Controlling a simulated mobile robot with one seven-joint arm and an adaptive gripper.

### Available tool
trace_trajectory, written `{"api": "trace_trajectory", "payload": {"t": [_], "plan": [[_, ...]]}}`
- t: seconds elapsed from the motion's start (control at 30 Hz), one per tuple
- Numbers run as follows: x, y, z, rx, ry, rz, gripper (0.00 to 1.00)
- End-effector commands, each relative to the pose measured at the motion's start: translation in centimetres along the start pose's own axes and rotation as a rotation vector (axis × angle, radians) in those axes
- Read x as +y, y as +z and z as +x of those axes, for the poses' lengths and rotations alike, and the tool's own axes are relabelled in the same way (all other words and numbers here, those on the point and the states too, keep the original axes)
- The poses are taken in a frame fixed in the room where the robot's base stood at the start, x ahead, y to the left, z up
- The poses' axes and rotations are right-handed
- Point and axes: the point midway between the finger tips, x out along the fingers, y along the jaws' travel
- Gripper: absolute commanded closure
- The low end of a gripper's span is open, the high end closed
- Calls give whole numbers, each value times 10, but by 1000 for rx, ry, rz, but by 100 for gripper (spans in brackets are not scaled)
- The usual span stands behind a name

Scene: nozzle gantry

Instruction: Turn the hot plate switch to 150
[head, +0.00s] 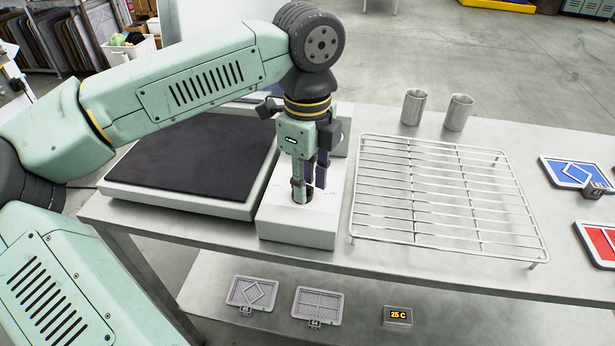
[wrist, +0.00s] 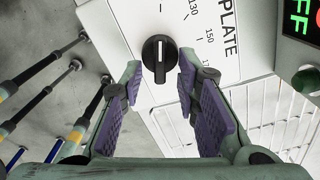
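The hot plate (head: 190,152) has a dark flat top and a pale frame. Its white control box (head: 297,230) stands at its right side. In the wrist view the switch is a round black knob (wrist: 159,60) with a white pointer line directed toward the top of the picture. The printed marks 130 and 150 (wrist: 210,34) lie to the knob's upper right, so the pointer is not on 150. My gripper (head: 305,194) is low over the control box, pointing down. In the wrist view its purple-padded fingers (wrist: 160,77) are apart, one on each side of the knob, holding nothing.
A wire rack (head: 445,195) lies right of the control box, with two metal cups (head: 414,106) behind it. A small display (head: 397,316) reading 25 C sits on the lower shelf.

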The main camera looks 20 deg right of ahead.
Motion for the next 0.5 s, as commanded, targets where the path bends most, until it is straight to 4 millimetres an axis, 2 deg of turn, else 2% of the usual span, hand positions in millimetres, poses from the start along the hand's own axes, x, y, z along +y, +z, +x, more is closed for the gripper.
{"api": "trace_trajectory", "payload": {"t": [0.1,0.5], "plan": [[0,0,0,0,0,0,71],[0,0,0,0,0,0,98]]}}
